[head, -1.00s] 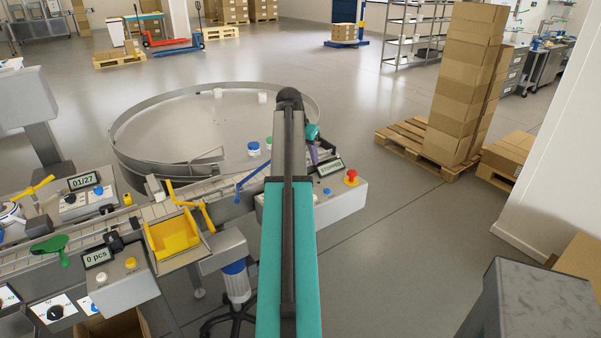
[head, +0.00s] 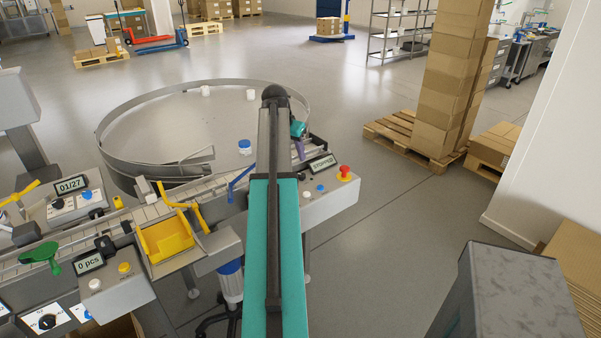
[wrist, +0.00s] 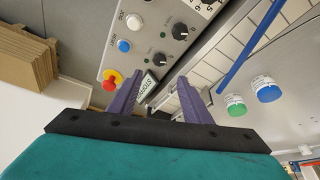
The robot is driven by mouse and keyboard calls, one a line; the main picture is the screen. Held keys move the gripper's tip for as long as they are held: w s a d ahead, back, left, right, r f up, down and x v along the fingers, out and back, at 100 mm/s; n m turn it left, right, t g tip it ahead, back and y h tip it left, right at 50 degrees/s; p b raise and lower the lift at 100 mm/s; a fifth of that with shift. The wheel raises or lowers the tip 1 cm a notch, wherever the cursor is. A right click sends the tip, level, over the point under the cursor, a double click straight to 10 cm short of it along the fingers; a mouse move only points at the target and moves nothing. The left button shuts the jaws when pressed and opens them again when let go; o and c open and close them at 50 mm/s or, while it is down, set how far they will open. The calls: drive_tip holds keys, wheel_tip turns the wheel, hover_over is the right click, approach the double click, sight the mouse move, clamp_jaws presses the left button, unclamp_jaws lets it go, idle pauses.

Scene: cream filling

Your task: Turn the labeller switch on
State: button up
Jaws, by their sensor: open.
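My gripper (wrist: 160,76) is open and empty, its purple fingers apart over the "STOPPED" control box (wrist: 112,62). In the head view my arm hides much of this box (head: 330,205). The box has a red mushroom button (wrist: 112,80), a blue button (wrist: 124,46), a white button (wrist: 134,21) and several black knobs (wrist: 180,31). The "STOPPED" display (wrist: 148,84) shows between the fingers. Another box (head: 72,208), with a "01/27" display, a black knob (head: 57,204) and a blue button (head: 86,195), stands at left. No label clearly names the labeller switch.
A "0 pcs" box (head: 120,293) stands beside a yellow bin (head: 165,241) at the conveyor (head: 120,225). A round table with a metal rim (head: 110,165) lies behind. Stacked cartons (head: 440,110) stand at right. The floor between is clear.

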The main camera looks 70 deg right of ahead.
sight(301, 175)
drive_tip(key=shift+p+x, duration=1.55)
drive_tip(key=shift+x, duration=4.65)
drive_tip(key=c, duration=1.1)
